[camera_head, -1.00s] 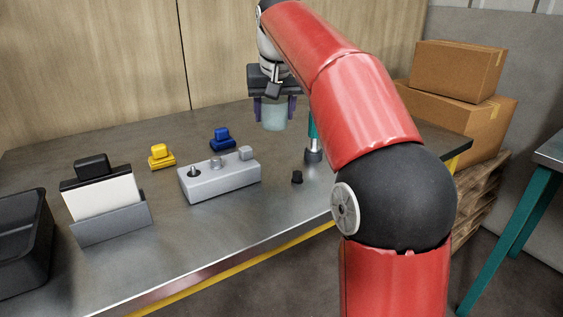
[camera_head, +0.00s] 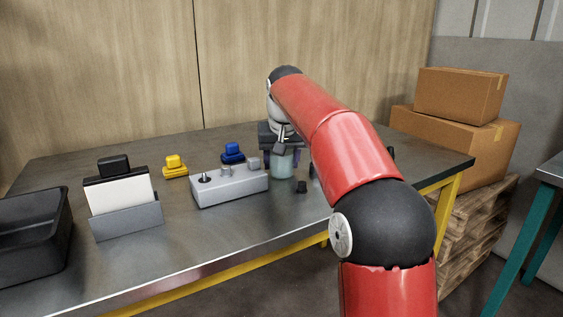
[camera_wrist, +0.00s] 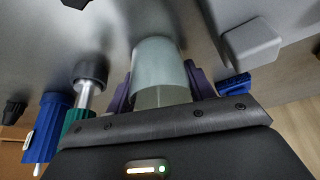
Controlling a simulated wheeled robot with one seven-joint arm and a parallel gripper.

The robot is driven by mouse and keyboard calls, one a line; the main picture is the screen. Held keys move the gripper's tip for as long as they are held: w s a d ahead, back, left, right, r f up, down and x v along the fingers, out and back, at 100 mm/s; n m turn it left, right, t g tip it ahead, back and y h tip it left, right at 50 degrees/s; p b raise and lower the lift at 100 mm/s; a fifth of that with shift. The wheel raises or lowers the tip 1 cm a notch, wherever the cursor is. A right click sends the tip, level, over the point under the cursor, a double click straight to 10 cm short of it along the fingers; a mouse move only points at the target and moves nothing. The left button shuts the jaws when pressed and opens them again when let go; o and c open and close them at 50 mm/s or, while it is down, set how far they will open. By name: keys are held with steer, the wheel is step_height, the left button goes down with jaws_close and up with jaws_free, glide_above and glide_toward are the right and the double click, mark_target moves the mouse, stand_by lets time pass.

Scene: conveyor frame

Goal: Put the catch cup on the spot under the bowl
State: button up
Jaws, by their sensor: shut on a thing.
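The catch cup, a pale greenish translucent cylinder (camera_head: 282,166), is in my gripper (camera_head: 282,158), low over the table just right of the grey block. In the wrist view the cup (camera_wrist: 159,65) sits between the purple fingers of my gripper (camera_wrist: 160,88), which are shut on its sides. I cannot tell whether its base touches the table. I cannot make out a bowl or a marked spot in either view.
The grey block with knobs (camera_head: 230,188) and a blue piece (camera_head: 233,152) are left of the cup. A small black knob (camera_head: 302,187) is close on its right. A teal-and-silver upright part (camera_wrist: 88,88) stands beside my gripper. A yellow piece (camera_head: 175,166) is farther left.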

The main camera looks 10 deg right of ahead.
steer(key=o, duration=1)
steer(key=shift+f, duration=0.15)
steer(key=shift+c, duration=0.2)
steer(key=p+v, duration=0.2)
steer(key=v, duration=1)
steer(key=shift+r+p, duration=0.25)
steer(key=shift+p, duration=0.15)
